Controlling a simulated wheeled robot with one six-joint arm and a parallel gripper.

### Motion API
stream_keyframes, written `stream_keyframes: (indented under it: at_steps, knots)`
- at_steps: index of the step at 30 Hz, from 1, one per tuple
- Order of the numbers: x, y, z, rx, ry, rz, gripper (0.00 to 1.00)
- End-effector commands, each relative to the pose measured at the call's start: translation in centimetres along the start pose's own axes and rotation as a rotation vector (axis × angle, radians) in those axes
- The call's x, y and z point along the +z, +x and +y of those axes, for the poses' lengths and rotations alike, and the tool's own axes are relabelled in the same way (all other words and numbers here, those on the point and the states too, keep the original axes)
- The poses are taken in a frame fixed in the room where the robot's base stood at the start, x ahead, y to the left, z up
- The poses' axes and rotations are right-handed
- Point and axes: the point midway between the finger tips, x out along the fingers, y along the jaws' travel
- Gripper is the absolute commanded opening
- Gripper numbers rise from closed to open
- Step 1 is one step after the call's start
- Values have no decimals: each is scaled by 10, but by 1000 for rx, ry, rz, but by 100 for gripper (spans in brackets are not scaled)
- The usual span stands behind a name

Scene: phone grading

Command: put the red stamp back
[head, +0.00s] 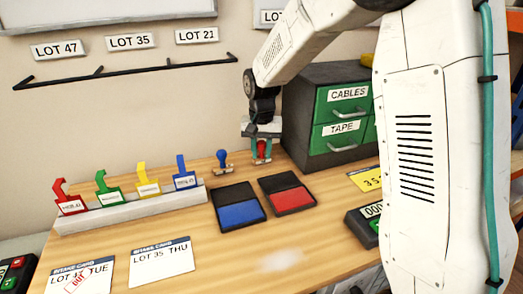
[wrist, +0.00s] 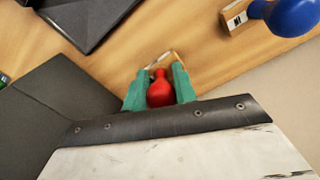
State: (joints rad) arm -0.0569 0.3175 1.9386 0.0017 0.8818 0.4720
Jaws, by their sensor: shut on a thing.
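The red stamp (wrist: 159,92) is between the green fingers of my gripper (wrist: 158,88) in the wrist view, and the fingers are shut on its red handle. In the head view the red stamp (head: 261,149) is at my gripper (head: 260,148), near the back of the table, left of the drawer cabinet. Its base is mostly hidden, so I cannot tell if it touches the table. The blue stamp (head: 222,161) stands upright to its left; it also shows in the wrist view (wrist: 290,16). The red ink pad (head: 287,194) lies in front, beside the blue ink pad (head: 239,207).
The dark cabinet (head: 318,78) with green drawers stands close to the right of my gripper. A rack (head: 130,208) with several coloured hold tags is at left. Intake cards (head: 161,261) lie in front. A keypad device (head: 363,224) is at right.

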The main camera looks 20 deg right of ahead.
Motion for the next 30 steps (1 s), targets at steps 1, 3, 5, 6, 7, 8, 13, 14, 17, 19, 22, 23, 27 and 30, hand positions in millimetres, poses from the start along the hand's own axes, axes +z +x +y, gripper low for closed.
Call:
stream_keyframes:
  at_steps: [1,3,5,6,7,8,13,14,17,19,22,23,27,30]
  knots:
    - [0,0,0,0,0,0,13]
    - [0,1,0,0,0,0,13]
    - [0,3,0,0,0,0,13]
    - [0,3,0,0,0,0,30]
    - [0,3,0,0,0,0,39]
    - [0,3,0,0,0,0,47]
    - [0,3,0,0,0,0,49]
    - [0,3,0,0,0,0,49]
    - [0,2,0,0,0,0,49]
    - [0,-2,0,0,0,1,49]
    - [-1,-14,0,-2,0,3,49]
    - [-1,-19,0,-2,0,4,49]
    - [-1,-50,0,-2,0,5,49]
    - [0,-72,0,-2,0,4,49]
